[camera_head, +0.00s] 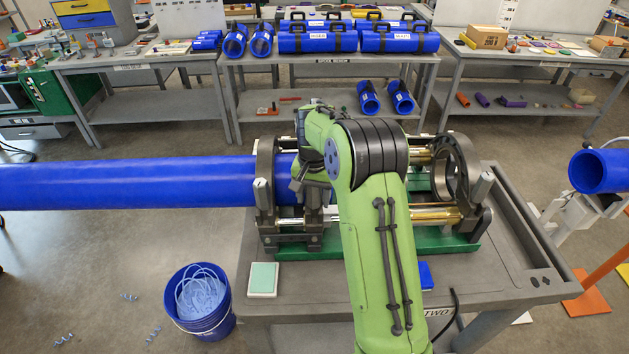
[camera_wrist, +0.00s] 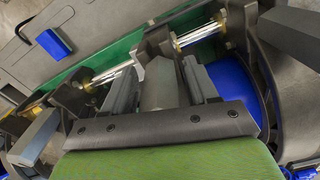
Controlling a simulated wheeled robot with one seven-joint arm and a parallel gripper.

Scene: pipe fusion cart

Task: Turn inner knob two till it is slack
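The fusion machine (camera_head: 345,240) holds the long blue pipe (camera_head: 130,184) in its left clamps. My gripper (camera_head: 308,188) is at the inner left clamp, beside the pipe, and my own arm partly hides it. In the wrist view, the two fingers of my gripper (camera_wrist: 158,78) stand on either side of a grey upright piece (camera_wrist: 160,88), which seems to be the knob of that clamp. The fingers lie close along it; I cannot tell whether they press on it. No knob number is readable here.
The outer left clamp (camera_head: 264,160) with its grey knob (camera_head: 263,194) stands close to the left of my gripper. The right clamp ring (camera_head: 455,168) is empty. A pale green pad (camera_head: 263,278) and a blue block (camera_head: 425,274) lie on the cart (camera_head: 500,285).

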